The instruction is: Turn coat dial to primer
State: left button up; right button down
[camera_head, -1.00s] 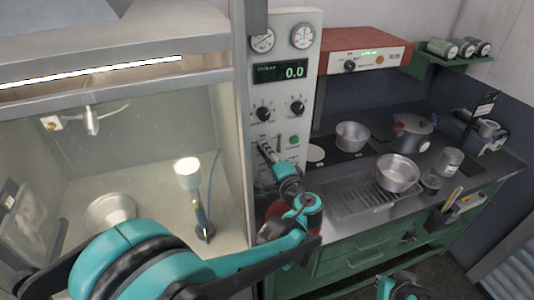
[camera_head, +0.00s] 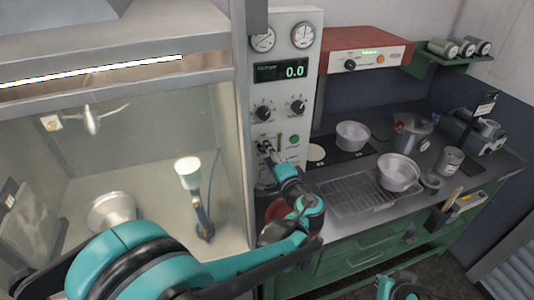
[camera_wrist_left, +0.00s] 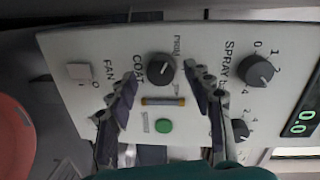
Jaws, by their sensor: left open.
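The coat dial (camera_wrist_left: 160,68) is a round dark knob on the pale control panel (camera_wrist_left: 100,45), with "COAT" lettering and a partly readable primer label beside it. In the left wrist view my left gripper (camera_wrist_left: 162,74) is open, with one finger on each side of the dial. I cannot tell whether either finger touches it. In the head view my left gripper (camera_head: 264,149) is at the panel's lower part and mostly covers the dial. The dial's exact setting is too small to read. Part of my right arm's end (camera_head: 402,288) shows at the bottom edge; its fingers are not clear.
Two spray knobs (camera_wrist_left: 258,70) are close to the left gripper, as are a green button (camera_wrist_left: 163,126), an amber bar (camera_wrist_left: 163,101) and the fan switch (camera_wrist_left: 80,72). A booth stands left; a bench with pans (camera_head: 398,172) stands right.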

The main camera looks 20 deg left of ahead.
pick_arm(q)
jog(key=v, duration=1.1)
jog(key=shift+s, duration=0.15)
